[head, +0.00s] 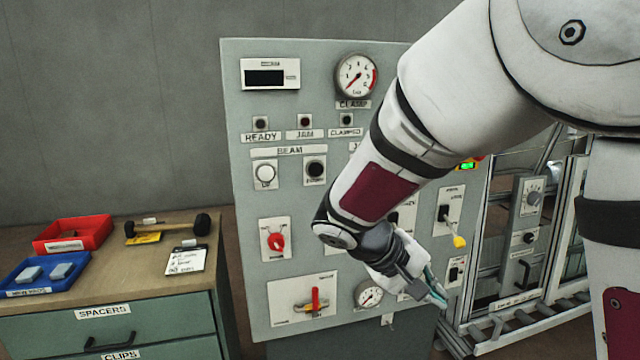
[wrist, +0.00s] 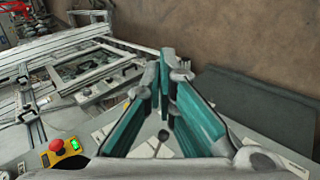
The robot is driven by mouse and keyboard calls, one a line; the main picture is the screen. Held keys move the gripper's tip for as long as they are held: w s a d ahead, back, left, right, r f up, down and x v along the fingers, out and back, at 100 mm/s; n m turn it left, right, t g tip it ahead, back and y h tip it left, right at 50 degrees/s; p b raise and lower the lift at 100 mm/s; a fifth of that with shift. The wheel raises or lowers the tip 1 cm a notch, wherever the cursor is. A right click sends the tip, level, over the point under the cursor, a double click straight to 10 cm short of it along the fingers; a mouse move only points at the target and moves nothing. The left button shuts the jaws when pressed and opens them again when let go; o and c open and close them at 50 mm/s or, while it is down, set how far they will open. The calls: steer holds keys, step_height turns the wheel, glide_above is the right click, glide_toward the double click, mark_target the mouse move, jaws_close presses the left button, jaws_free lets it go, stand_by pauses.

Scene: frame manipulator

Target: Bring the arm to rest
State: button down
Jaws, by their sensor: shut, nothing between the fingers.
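My arm reaches down from the upper right in the head view, in front of the grey control panel (head: 330,200). My gripper (head: 438,297) is at the panel's lower right, with teal fingers pointing down and to the right. In the wrist view my gripper (wrist: 163,60) shows its teal fingers meeting at the tips, with nothing between them. The arm hides part of the panel's right half. I cannot tell how far the fingertips are from the panel face.
A metal frame (head: 520,310) stands at the right. A cabinet (head: 110,320) at the left bears a red bin (head: 73,233), a blue bin (head: 45,275) and a mallet (head: 168,227).

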steer(key=s+r+m+t+y+p, duration=0.1)
steer(key=s+r+y, duration=0.3)
steer(key=s, duration=0.8)
steer(key=s+r+m+t+y+p, duration=0.1)
steer(key=s+r+y, duration=0.4)
steer(key=s, duration=0.7)
step_height(320, 180, up, 2)
steer(key=shift+s+a+m+p, duration=0.15)
steer(key=shift+s+m+p, duration=0.25)
steer(key=shift+p, duration=0.45)
